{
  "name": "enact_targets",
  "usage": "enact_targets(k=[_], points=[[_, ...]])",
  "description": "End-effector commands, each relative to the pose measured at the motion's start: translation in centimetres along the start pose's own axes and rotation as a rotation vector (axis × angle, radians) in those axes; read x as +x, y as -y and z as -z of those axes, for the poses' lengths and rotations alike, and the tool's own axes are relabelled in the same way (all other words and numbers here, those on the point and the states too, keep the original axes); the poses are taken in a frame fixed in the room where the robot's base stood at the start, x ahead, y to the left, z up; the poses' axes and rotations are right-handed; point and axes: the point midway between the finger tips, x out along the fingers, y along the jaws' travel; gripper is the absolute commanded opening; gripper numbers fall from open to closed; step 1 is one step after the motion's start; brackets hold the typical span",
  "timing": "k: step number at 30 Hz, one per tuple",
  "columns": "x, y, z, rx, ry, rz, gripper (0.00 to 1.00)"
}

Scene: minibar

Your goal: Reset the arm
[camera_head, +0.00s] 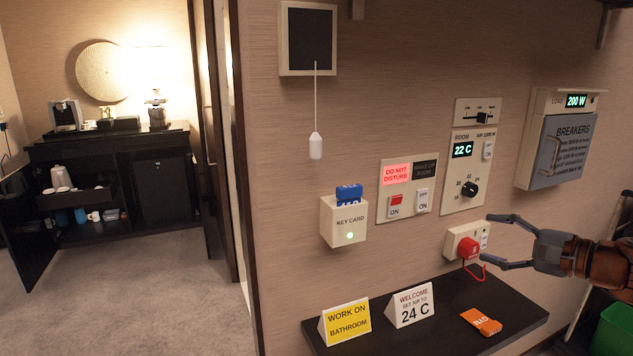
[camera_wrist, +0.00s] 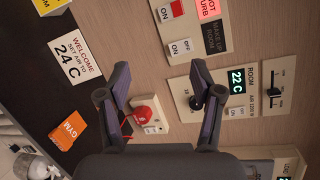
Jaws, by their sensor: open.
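My gripper (camera_head: 486,240) is open and empty at the right of the head view, pointing left. Its fingers are spread in front of the wall, near the red plug (camera_head: 468,248) in the white wall socket (camera_head: 452,238). A red cord loop hangs from the plug. In the wrist view, my gripper (camera_wrist: 162,104) shows both fingers apart, with the red plug (camera_wrist: 142,114) seen between them near the left finger. I cannot tell whether a finger touches the plug or the cord.
A dark shelf (camera_head: 400,332) below holds a yellow sign (camera_head: 346,322), a white sign (camera_head: 411,304) and an orange tag (camera_head: 481,321). The wall carries a key card holder (camera_head: 343,222), switch panel (camera_head: 407,189), thermostat (camera_head: 471,160) and breaker box (camera_head: 560,150). Open carpet (camera_head: 150,290) lies left.

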Motion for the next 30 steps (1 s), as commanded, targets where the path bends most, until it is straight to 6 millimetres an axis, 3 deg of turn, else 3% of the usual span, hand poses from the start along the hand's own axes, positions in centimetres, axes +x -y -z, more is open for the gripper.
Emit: enact_targets(k=[3,6,9,12,15,19,24,30], points=[[2.9,-1.0,-5.2,-0.094,0.080,-0.125,0.66],[5.3,-3.4,-10.5,-0.196,0.163,-0.269,0.66],[6.4,-6.5,-15.7,-0.315,0.246,-0.426,0.66],[6.2,-10.3,-20.5,-0.440,0.332,-0.602,0.66],[4.6,-14.4,-24.1,-0.562,0.407,-0.781,0.66],[0.9,-18.8,-26.8,-0.710,0.478,-1.004,0.66],[-5.5,-22.7,-27.7,-0.860,0.535,-1.271,0.66],[-10.8,-24.4,-27.0,-0.949,0.551,-1.460,0.66]])
